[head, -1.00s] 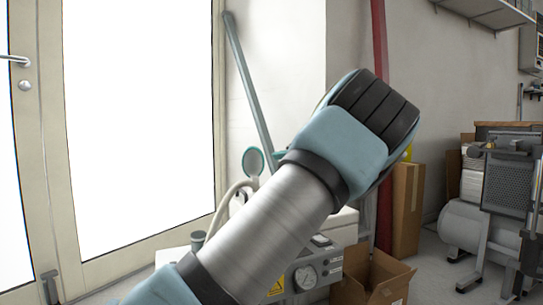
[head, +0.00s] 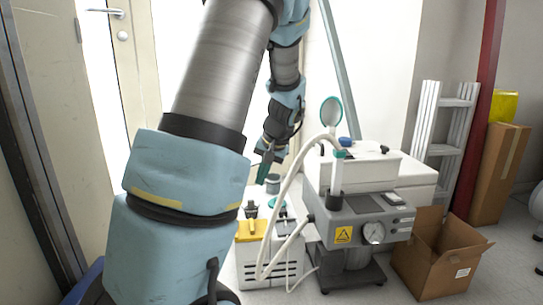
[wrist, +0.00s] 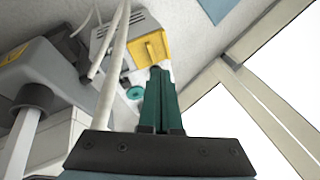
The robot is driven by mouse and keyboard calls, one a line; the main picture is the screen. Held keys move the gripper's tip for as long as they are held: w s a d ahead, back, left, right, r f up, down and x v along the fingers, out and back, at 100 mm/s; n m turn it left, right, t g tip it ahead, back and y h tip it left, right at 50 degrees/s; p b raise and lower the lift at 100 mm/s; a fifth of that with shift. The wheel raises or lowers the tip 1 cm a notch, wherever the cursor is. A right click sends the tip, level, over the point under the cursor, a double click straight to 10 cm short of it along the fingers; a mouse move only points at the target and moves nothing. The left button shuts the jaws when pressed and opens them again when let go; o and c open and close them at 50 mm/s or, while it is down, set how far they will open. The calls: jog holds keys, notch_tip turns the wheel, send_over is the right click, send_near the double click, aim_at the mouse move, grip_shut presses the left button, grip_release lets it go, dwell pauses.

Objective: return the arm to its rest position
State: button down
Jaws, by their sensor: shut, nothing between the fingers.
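My arm rises across the left half of the head view and bends over at the top. Its far end hangs downward with my gripper (head: 266,168) near the middle of the view. In the wrist view my gripper (wrist: 160,75) shows as two dark green fingers lying side by side. They are shut with nothing between them. In the head view the gripper appears above and in front of the white unit with a yellow panel (head: 251,230). In the wrist view the yellow panel (wrist: 150,48) lies just beyond the fingertips.
A grey dental compressor unit (head: 358,222) with a gauge and pale hoses (head: 287,200) stands right of my gripper. Glass doors (head: 140,60) are behind my arm.

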jog(key=s+a+r+n+g+h+p, duration=0.1)
jog(key=s+a+h+p, duration=0.1)
jog(key=s, duration=0.7)
jog(key=s+a+r+n+g+h+p, duration=0.1)
jog(key=s+a, duration=0.1)
jog(key=s, duration=0.8)
notch_tip(320, 180, up, 38)
jog(key=p, duration=3.8)
jog(key=shift+w+f, duration=0.1)
jog(key=shift+f, duration=0.1)
